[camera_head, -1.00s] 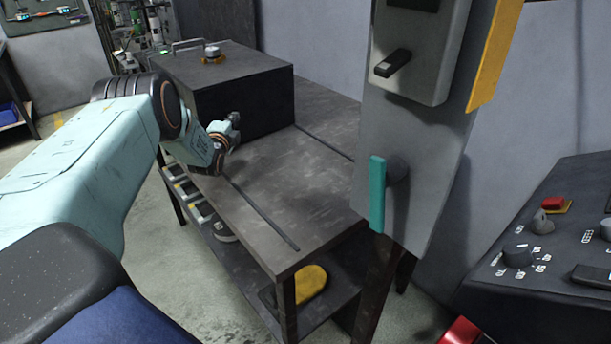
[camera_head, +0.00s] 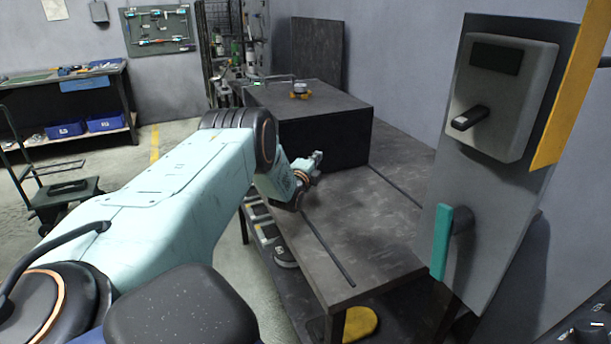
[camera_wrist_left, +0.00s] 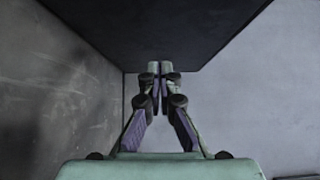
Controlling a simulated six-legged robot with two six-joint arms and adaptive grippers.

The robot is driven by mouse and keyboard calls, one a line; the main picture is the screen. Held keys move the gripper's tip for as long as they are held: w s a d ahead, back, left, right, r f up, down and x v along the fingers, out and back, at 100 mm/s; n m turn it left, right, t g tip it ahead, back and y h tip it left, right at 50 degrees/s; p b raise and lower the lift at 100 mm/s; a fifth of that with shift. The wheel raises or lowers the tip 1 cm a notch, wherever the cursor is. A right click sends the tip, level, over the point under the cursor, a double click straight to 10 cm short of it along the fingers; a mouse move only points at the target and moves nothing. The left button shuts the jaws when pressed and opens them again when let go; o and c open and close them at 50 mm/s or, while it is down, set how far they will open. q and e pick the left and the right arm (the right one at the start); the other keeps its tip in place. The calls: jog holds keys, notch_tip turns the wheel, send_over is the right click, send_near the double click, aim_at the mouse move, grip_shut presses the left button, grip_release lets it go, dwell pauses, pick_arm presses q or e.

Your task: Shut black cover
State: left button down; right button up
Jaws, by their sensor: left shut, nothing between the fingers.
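The black cover (camera_head: 335,140) is a dark box-like hood with a flat top, at the back of the dark workbench (camera_head: 370,225). Two dark rail lines run along the bench top from it toward the front. My left gripper (camera_head: 317,157) is in front of the cover's front face, low over the bench; the fingers look small there. In the left wrist view the gripper (camera_wrist_left: 159,70) is shut and empty, with its tips just at the lower edge of a dark panel (camera_wrist_left: 150,30), likely the cover. I cannot tell whether they touch. My right gripper is not in view.
A grey control post (camera_head: 490,180) with a teal handle (camera_head: 441,240) stands at the right of the bench. A small knobbed object (camera_head: 300,90) sits on the cover. A trolley (camera_head: 65,195) stands at the left. The front bench top is clear.

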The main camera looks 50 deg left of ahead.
pick_arm(q)
jog(key=p+v, duration=0.2)
jog(key=v, duration=0.7)
jog(key=shift+s, duration=0.15)
jog(key=shift+d, duration=0.1)
